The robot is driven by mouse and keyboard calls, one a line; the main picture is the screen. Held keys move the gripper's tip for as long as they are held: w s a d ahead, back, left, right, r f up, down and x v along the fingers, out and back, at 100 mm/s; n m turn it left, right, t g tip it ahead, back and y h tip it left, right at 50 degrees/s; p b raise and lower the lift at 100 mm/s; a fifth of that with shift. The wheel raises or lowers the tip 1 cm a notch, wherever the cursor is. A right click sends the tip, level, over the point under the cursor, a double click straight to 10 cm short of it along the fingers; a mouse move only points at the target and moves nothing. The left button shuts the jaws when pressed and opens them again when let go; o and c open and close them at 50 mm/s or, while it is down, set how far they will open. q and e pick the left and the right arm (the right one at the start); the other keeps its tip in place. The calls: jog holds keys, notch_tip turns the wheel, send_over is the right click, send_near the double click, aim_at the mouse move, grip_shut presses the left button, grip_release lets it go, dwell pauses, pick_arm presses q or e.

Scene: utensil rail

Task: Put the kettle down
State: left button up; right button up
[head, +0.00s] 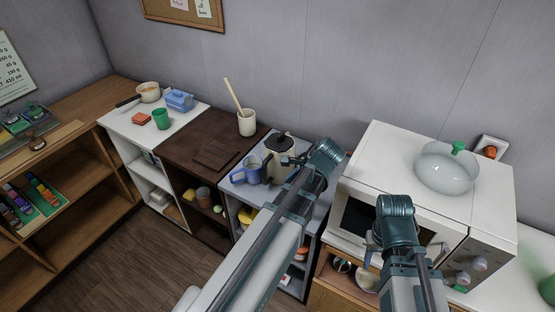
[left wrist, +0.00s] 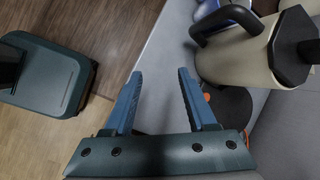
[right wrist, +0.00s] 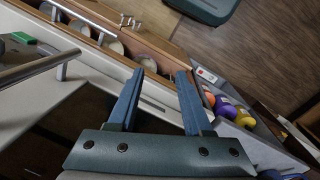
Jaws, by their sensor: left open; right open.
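In the head view my left arm partly hides that area. My right gripper (right wrist: 160,82) is open and empty in front of the microwave.
A white microwave (head: 385,155) with a glass lid (head: 445,173) on top is to the right. A utensil crock (head: 247,123) stands on the dark counter. Bare grey counter (left wrist: 160,60) shows between my left fingers.

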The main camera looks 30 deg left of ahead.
aim_at(264, 174)
pick_arm(q)
jog(key=w+a+r+m+y, duration=0.3)
jog(key=w+r+m, duration=0.1)
jog(key=m, duration=0.3)
jog(key=b+x, duration=0.4)
jog(key=x, duration=0.2)
jog(key=b+x, duration=0.4)
jog(key=x, duration=0.2)
jog(key=shift+a+b, duration=0.3)
jog(key=shift+a, duration=0.1)
jog(key=shift+r, duration=0.15)
grip_shut()
dwell(0.8)
